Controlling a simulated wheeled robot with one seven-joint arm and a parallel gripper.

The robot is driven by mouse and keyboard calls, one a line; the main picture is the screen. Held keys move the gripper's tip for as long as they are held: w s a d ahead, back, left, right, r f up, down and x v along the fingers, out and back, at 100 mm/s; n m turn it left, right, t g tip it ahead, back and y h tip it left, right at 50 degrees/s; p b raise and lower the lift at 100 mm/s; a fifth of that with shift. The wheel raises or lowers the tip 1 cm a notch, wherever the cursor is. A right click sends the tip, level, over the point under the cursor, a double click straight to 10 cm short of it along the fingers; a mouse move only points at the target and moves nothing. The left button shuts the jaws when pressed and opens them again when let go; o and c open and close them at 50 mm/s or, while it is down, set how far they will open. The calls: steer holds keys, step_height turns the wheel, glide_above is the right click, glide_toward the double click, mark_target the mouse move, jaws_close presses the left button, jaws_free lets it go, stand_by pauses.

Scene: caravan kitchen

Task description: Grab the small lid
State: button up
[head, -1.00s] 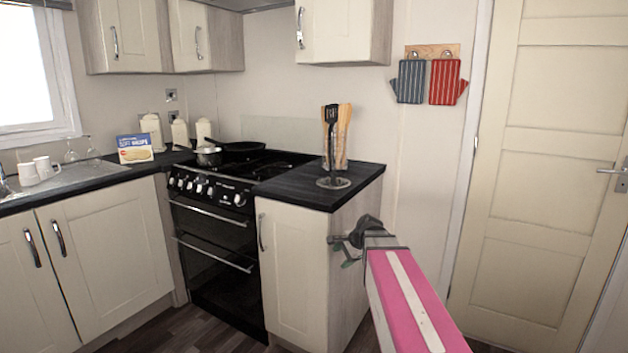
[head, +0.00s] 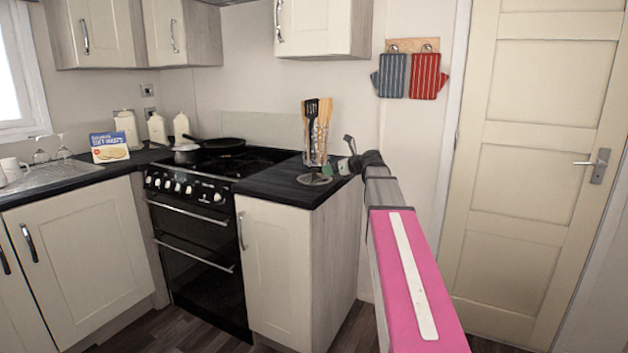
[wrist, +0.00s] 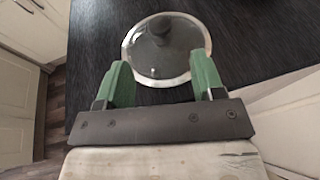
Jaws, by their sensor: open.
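The small lid (wrist: 178,72) is round clear glass with a pale rim and a dark knob. It lies on the black worktop (wrist: 250,40) in the wrist view. In the head view the lid (head: 314,179) shows at the foot of the utensils on the corner counter. My gripper (wrist: 160,74) is open, its two green fingers pointing toward the lid, one on each side of its near part. The knob is beyond the fingertips. Nothing is between the fingers in a grasp. In the head view my gripper (head: 345,168) is just right of the lid, partly hidden by my arm.
A holder with wooden and black utensils (head: 317,130) stands by the lid. Left of this counter is the black cooker (head: 200,240) with a frying pan (head: 222,144) and a saucepan (head: 187,155). Oven mitts (head: 410,76) hang on the wall. A door (head: 530,150) is at right.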

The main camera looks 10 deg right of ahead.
mark_target(318, 176)
steer(key=x, duration=0.7)
steer(key=shift+w+a+r, duration=0.1)
steer(key=shift+w+a, duration=0.1)
steer(key=shift+w, duration=0.05)
steer(key=shift+c, duration=0.3)
steer(key=c, duration=1)
